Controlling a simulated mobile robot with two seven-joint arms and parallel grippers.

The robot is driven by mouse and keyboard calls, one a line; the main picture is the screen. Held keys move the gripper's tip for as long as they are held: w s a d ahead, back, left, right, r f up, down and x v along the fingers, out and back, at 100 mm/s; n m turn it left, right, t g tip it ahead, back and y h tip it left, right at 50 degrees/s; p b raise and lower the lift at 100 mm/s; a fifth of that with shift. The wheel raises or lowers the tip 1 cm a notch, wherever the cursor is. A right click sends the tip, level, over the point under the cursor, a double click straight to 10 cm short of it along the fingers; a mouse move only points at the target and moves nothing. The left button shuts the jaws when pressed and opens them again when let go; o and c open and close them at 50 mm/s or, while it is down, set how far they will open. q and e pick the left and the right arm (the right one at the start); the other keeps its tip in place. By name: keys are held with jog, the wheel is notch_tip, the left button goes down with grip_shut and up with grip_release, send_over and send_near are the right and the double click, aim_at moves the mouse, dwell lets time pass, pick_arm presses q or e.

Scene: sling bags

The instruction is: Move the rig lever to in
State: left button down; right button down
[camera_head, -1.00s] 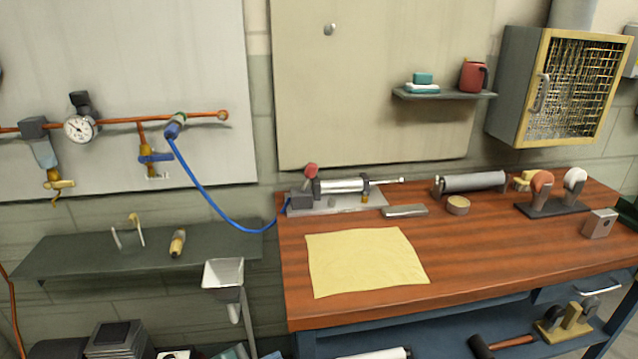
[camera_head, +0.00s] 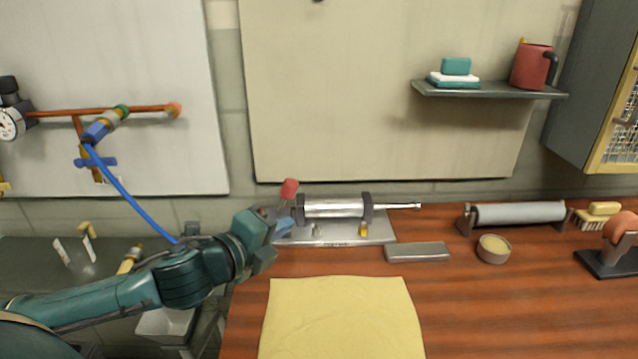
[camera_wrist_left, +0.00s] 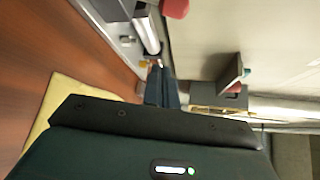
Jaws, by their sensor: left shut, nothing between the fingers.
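The rig is a silver cylinder (camera_head: 333,208) on a metal base plate (camera_head: 338,238) at the back left of the workbench. Its lever with a red knob (camera_head: 289,188) stands at the left end, tilted slightly right. In the left wrist view, the red knob (camera_wrist_left: 175,8) is at the top edge and the cylinder (camera_wrist_left: 148,35) is left of it. My left gripper (camera_head: 284,228) is shut and empty, just below the knob; the contact with the lever cannot be told. The gripper's fingers (camera_wrist_left: 162,88) also show in the left wrist view. My right gripper is not in view.
A yellow cloth (camera_head: 340,318) lies in front of the rig. A grey metal block (camera_head: 418,252), a round tin (camera_head: 493,249) and a grey roller (camera_head: 517,214) are to the right. A blue hose (camera_head: 128,200) runs down behind my left arm from the wall pipe.

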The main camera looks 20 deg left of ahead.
aim_at(289, 188)
pick_arm(q)
jog(key=w, duration=0.3)
jog(key=w+p, duration=0.1)
jog(key=w, duration=0.2)
jog(key=w+a+f, duration=0.1)
jog(key=w, duration=0.2)
jog(key=shift+w+p, duration=0.35)
jog(key=shift+a+r, duration=0.2)
jog(key=shift+a, duration=0.35)
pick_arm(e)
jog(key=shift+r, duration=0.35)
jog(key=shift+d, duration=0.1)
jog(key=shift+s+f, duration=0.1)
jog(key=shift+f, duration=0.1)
pick_arm(q)
jog(key=shift+s+a+b, duration=0.15)
jog(key=shift+a+b, duration=0.05)
jog(key=shift+b, duration=0.15)
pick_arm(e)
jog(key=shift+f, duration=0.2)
